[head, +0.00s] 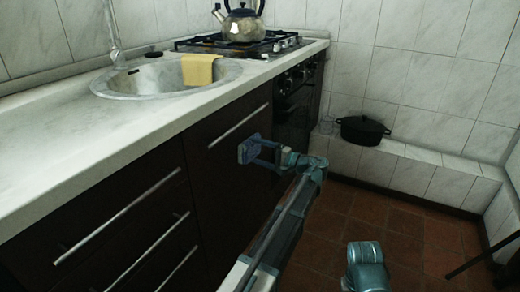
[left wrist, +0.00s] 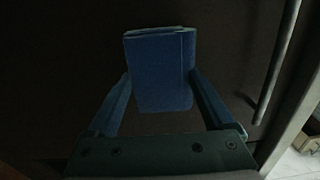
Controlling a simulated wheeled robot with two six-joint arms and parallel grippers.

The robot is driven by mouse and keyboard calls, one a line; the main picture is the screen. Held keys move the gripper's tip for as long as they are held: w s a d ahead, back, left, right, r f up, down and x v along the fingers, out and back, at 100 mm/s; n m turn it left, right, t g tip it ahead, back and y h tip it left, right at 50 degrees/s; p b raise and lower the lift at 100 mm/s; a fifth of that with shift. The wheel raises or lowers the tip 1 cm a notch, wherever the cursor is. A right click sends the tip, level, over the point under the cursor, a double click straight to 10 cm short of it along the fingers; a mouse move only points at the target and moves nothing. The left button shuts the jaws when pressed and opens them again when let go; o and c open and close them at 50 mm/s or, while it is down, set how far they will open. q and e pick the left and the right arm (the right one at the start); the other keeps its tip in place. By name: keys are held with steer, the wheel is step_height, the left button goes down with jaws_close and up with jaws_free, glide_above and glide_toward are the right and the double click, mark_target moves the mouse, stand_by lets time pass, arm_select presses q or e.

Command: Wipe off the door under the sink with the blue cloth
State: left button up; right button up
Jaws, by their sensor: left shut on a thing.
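A folded blue cloth (head: 243,152) is at the dark door (head: 222,185) under the sink. My left gripper (head: 256,152) is shut on the cloth and holds it at the upper right part of the door, just below the long handle (head: 240,126). In the left wrist view the cloth (left wrist: 160,70) sits between the two fingers, with the dark door behind it. Whether the cloth touches the door I cannot tell. A teal part of my right arm shows at the bottom of the head view; its fingers are not visible.
The sink (head: 165,78) has a yellow cloth (head: 201,69) over its rim. A kettle (head: 243,22) stands on the stove (head: 235,45). Drawers with handles lie left of the door. A black pot (head: 362,130) sits on a tiled ledge. The tiled floor (head: 410,225) is open at right.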

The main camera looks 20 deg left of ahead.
arm_select(q)
steer(key=shift+s+a, duration=0.2)
steer(key=shift+s, duration=2)
steer(key=shift+s+a, duration=0.2)
steer(key=shift+s, duration=2)
steer(key=shift+s+a, duration=0.2)
steer(key=shift+s, duration=2)
steer(key=d, duration=0.9)
steer(key=shift+s+d, duration=0.2)
steer(key=shift+s, duration=0.1)
